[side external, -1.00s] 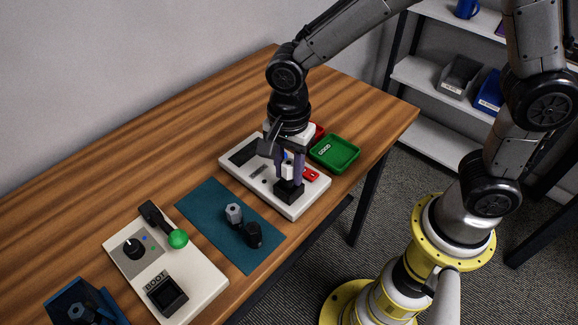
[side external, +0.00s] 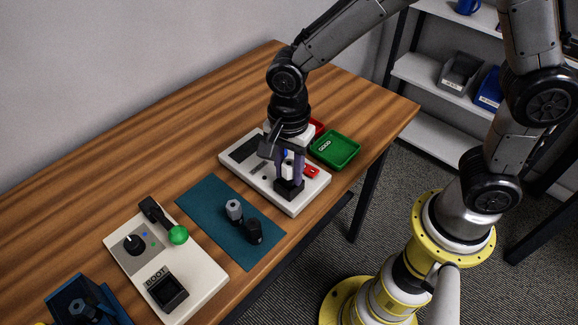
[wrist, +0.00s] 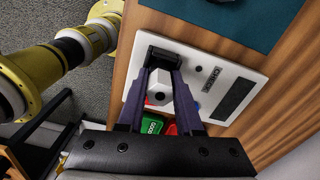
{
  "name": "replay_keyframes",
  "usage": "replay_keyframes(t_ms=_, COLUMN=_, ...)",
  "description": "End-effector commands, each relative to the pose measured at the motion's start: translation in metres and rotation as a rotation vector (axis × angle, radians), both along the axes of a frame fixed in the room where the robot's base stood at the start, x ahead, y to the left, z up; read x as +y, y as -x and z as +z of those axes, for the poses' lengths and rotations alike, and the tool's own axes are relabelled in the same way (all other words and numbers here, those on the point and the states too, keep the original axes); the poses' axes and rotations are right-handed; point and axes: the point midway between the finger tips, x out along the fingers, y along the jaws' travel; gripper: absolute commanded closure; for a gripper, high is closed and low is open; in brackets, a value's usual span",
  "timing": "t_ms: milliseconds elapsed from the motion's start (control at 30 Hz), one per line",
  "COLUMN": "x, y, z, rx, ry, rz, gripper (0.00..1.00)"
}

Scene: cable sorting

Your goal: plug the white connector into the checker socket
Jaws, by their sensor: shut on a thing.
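The white connector (side external: 288,169) is held between the two purple fingers of my gripper (side external: 290,173). It is upright, right at the black checker socket (side external: 289,189) on the white checker panel (side external: 262,186). I cannot tell whether its lower end is inside the socket or just touching its top. In the wrist view my gripper (wrist: 163,78) is shut around the connector (wrist: 158,88), with the black socket (wrist: 161,50) partly hidden by the fingers.
A teal mat (side external: 210,197) holds a grey connector (side external: 234,211) and a black one (side external: 254,231). A boot station (side external: 205,286) with a green-knobbed lever (side external: 178,235) stands front left. A green tray (side external: 335,150) and a red tray (side external: 317,127) sit behind the checker. The back-left table is clear.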

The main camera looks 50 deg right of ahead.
Motion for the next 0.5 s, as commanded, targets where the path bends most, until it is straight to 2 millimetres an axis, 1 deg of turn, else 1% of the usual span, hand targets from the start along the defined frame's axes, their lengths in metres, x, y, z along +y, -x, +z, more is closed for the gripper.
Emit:
replay_keyframes(t_ms=267, x=0.0, y=0.0002, z=-0.0018, rx=0.0, ry=0.0, rz=0.0, gripper=1.0)
replay_keyframes(t_ms=300, x=0.0, y=0.0001, z=-0.0018, rx=0.0, ry=0.0, rz=0.0, gripper=0.64)
replay_keyframes(t_ms=367, x=0.0, y=0.0001, z=-0.0018, rx=0.0, ry=0.0, rz=0.0, gripper=0.53)
replay_keyframes(t_ms=400, x=0.0, y=0.0001, z=-0.0018, rx=0.0, ry=0.0, rz=0.0, gripper=0.46)
replay_keyframes(t_ms=500, x=0.0, y=0.0, z=-0.0017, rx=0.0, ry=0.0, rz=0.0, gripper=0.31)
